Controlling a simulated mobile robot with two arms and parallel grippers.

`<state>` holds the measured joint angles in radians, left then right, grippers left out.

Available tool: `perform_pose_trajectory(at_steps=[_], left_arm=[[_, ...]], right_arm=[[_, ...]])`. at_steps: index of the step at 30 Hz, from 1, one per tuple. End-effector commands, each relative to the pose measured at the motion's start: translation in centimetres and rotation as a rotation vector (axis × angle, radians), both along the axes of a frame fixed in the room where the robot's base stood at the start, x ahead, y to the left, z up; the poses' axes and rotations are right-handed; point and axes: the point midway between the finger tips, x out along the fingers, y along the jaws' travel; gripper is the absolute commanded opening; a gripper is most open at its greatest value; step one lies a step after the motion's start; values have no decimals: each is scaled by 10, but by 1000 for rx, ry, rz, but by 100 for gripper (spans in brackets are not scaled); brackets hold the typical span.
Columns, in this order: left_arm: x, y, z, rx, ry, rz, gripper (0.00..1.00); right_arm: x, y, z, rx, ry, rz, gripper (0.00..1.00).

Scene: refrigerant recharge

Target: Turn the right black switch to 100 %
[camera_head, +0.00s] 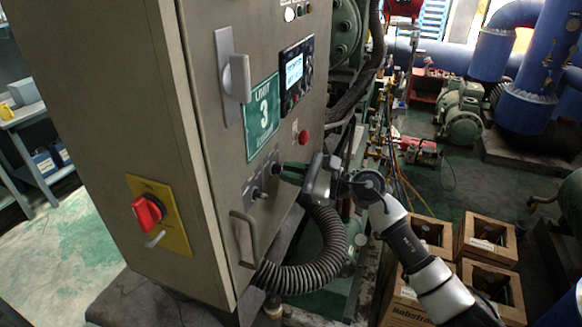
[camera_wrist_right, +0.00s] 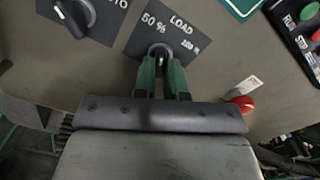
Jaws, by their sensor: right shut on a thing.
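The right black switch (camera_wrist_right: 159,50) sits on a dark plate marked "LOAD", with "50 %" to its left and a partly blurred "100 %" to its right. My right gripper (camera_wrist_right: 160,75) is shut on this switch, one green finger on each side. The fingers hide much of the knob, so its exact setting cannot be told. In the head view my right gripper (camera_head: 288,172) reaches the cabinet front from the right. The left black switch (camera_head: 258,193) is beside it and also shows in the wrist view (camera_wrist_right: 74,16). My left gripper is not in view.
The grey cabinet (camera_head: 110,110) carries a red rotary switch (camera_head: 147,211), a handle (camera_head: 243,238), a latch (camera_head: 237,78), a display (camera_head: 295,70) and a red button (camera_head: 304,137). A ribbed hose (camera_head: 318,262) hangs below my gripper. Wooden crates (camera_head: 487,238) stand at the right.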

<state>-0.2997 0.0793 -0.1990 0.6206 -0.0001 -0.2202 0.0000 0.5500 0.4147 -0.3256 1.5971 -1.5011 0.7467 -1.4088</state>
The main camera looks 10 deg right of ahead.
Motion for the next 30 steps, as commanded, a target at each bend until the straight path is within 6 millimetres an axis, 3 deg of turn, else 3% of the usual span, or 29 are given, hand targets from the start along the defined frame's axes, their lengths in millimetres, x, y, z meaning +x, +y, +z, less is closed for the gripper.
perform_pose_trajectory(at_steps=[17,30], left_arm=[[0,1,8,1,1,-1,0],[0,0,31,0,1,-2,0]], right_arm=[[0,0,0,53,82,1,0],[0,0,1,190,287,0,0]])
